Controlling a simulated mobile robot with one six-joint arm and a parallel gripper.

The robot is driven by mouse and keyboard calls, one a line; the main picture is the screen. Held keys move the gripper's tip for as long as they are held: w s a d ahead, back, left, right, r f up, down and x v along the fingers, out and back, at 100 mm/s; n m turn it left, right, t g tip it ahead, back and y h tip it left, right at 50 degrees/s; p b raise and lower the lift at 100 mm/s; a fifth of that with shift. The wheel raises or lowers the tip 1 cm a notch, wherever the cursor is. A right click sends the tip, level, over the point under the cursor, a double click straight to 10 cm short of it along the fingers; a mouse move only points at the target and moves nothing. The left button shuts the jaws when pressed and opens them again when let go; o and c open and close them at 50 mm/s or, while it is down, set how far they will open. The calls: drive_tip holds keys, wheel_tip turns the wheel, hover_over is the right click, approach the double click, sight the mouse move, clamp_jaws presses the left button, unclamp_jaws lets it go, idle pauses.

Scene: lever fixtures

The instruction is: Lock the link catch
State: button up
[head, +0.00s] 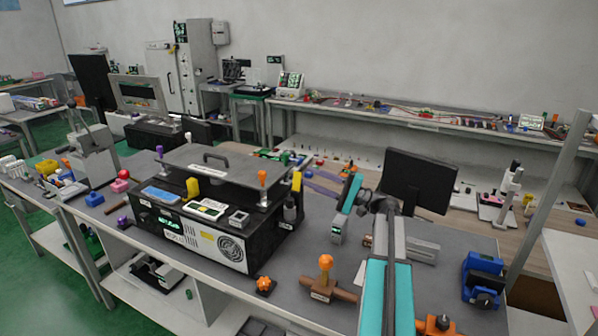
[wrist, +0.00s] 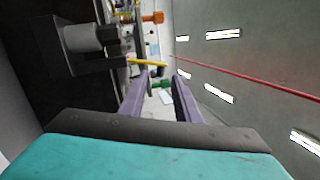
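A black box machine (head: 190,236) with a grey hinged-looking lid (head: 222,168) stands on the bench. A yellow catch lever (head: 297,181) stands upright at its right end, above a grey cylindrical part (head: 289,209). In the wrist view a thin yellow bar (wrist: 148,62), apparently this lever, lies just ahead of my fingertips, beside a grey cylinder (wrist: 82,38). My gripper (head: 310,181) has purple fingers reaching left toward the lever. In the wrist view my gripper (wrist: 163,80) is open with nothing between the fingers. Whether a fingertip touches the lever cannot be told.
An orange-knobbed post (head: 262,178) stands near the lid's right end, and another yellow catch (head: 193,187) is on the machine's front. A brown fixture with an orange knob (head: 325,263) and a blue device (head: 482,278) stand on the bench. A dark monitor (head: 417,182) stands behind my arm.

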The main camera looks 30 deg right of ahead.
sight(300, 174)
drive_tip(key=shift+p+x, duration=0.6)
drive_tip(key=shift+x, duration=1.95)
clamp_jaws()
drive_tip(key=shift+a, duration=0.2)
drive_tip(key=shift+d, duration=0.15)
